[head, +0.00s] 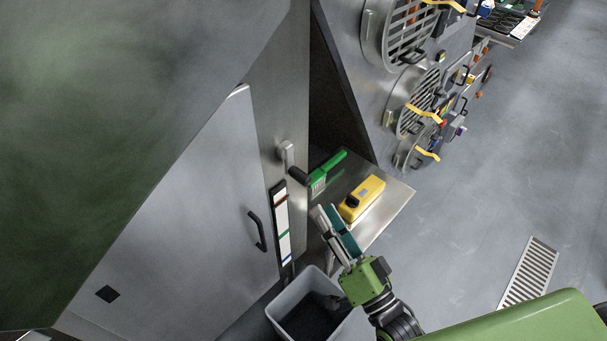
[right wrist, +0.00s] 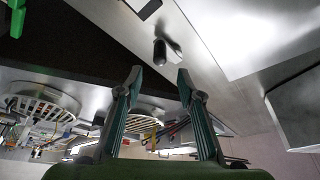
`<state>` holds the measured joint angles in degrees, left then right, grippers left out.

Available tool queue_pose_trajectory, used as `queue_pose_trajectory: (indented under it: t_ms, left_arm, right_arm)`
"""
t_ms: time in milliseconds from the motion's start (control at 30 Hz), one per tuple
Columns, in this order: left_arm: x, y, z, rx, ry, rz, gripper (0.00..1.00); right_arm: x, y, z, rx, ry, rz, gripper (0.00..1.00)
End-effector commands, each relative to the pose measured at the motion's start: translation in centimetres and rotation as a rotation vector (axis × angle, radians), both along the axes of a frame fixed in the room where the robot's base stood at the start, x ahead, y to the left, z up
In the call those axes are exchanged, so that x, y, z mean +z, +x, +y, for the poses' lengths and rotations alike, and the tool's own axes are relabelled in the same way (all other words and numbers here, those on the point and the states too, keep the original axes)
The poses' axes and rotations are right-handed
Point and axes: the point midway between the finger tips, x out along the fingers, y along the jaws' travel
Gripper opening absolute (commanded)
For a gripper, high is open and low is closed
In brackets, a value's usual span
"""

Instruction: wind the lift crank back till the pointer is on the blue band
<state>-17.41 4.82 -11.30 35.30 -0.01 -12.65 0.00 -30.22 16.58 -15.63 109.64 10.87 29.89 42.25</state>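The lift crank (head: 286,153) is on the steel cabinet's narrow face. It has a short metal arm and a dark knob (head: 299,174). In the right wrist view the knob (right wrist: 159,52) shows just beyond my fingertips, between them in the picture. Below the crank is an upright white scale strip (head: 283,215) with an orange-brown band near the top, a green band lower and a blue band (head: 287,260) near the bottom. I cannot make out the pointer clearly. My right gripper (head: 327,210) is open and empty, below the crank knob and apart from it.
A small steel shelf (head: 398,197) holds a yellow device (head: 362,199) and a green brush (head: 327,171) close to my right gripper. A grey bin (head: 277,311) stands below. The cabinet door has a black handle (head: 257,231). Round grilles (head: 405,35) are at the upper right.

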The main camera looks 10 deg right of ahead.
Motion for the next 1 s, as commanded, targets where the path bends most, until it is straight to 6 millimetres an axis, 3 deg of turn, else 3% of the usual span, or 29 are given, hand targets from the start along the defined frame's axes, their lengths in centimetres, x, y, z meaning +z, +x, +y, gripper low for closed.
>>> queue_pose_trajectory:
  t_ms: [300, 500, 933, 1000]
  left_arm:
    - [1.7, 0.5, -0.4, -0.001, -0.006, -0.007, 0.4]
    - [2.2, 0.7, -0.7, -0.003, -0.009, -0.01, 0.4]
    - [2.2, 0.7, -0.7, -0.003, -0.009, -0.01, 0.4]
    - [2.2, 0.7, -0.7, -0.003, -0.008, -0.01, 0.4]
  right_arm:
    - [2.1, 6.2, 1.9, -0.001, 0.0, -0.002, 0.34]
    - [2.7, 8.6, 2.8, -0.001, -0.001, -0.001, 0.34]
    - [2.8, 9.5, 3.1, -0.001, -0.001, 0.002, 0.34]
    - [2.8, 9.5, 3.1, -0.001, -0.001, 0.002, 0.19]
